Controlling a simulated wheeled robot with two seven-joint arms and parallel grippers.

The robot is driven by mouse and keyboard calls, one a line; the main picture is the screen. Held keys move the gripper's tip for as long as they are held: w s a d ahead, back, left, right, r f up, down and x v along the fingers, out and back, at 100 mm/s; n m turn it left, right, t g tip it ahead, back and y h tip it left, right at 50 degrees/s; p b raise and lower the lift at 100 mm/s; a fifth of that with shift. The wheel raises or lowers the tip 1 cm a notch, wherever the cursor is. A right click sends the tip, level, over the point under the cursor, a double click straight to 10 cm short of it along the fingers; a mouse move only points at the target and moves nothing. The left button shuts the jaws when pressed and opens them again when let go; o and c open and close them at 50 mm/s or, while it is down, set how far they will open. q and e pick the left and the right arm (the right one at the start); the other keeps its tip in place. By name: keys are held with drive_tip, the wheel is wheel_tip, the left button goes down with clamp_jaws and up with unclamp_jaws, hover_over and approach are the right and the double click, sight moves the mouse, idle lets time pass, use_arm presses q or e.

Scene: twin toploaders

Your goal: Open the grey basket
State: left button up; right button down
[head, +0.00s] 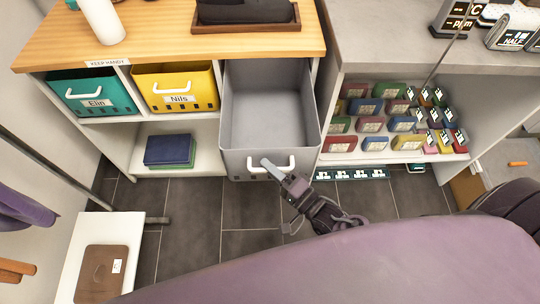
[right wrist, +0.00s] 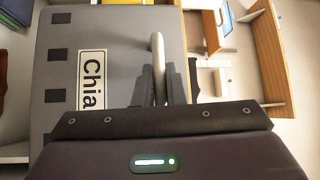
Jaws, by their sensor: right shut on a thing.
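The grey basket (head: 268,100) is pulled out from its shelf bay under the wooden top, and its empty inside shows in the head view. Its front has a white bar handle (head: 282,163). In the right wrist view the fingers (right wrist: 161,82) close around the pale handle (right wrist: 157,50), beside the grey front (right wrist: 110,50) with a label reading "Chia", the rest hidden. My left gripper does not show.
A teal basket (head: 95,92) and a yellow basket (head: 176,88) sit in bays to the left. Dark books (head: 170,150) lie on the lower shelf. An open shelf of small coloured boxes (head: 375,115) stands right. Dark floor tiles (head: 190,210) are clear in front.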

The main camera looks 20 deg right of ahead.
drive_tip(key=shift+s, duration=0.1)
drive_tip(key=c, duration=1.5)
unclamp_jaws()
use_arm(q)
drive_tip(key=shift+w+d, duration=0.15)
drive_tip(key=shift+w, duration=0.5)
use_arm(e)
drive_tip(key=v, duration=0.7)
drive_tip(key=shift+s+d, duration=0.2)
drive_tip(key=shift+s, duration=0.1)
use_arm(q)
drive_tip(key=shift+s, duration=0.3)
use_arm(e)
drive_tip(key=shift+f, duration=0.15)
